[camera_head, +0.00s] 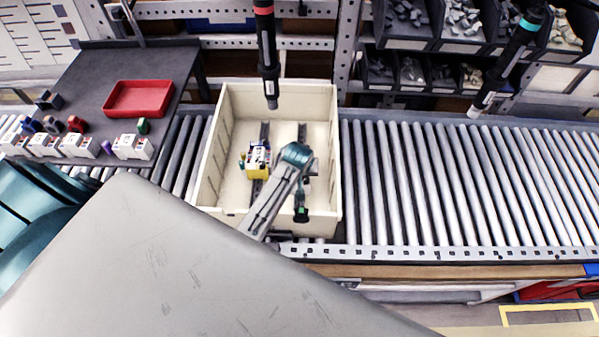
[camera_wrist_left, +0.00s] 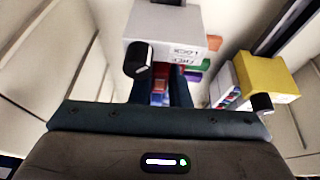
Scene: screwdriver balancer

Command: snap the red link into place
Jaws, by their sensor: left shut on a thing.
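My left gripper (camera_head: 302,213) is low inside the cream crate (camera_head: 222,105). In the left wrist view its two dark fingers (camera_wrist_left: 168,90) are close together, with a small red piece, seemingly the red link (camera_wrist_left: 159,86), showing between them. A pale grey block with a black knob (camera_wrist_left: 165,30) is just beyond the fingers, with coloured pieces at its right side. Contact between the red piece and the block cannot be made out. A yellow and white block (camera_head: 258,162) stands on a rail left of my gripper; it also shows in the wrist view (camera_wrist_left: 268,78). My right gripper is out of view.
A dark bench (camera_head: 90,75) at the left holds a red tray (camera_head: 138,98), several white blocks (camera_head: 132,147) and loose coloured pieces. A screwdriver (camera_head: 266,55) hangs above the crate and another (camera_head: 508,60) hangs at the right. The roller conveyor (camera_head: 460,180) is clear right of the crate.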

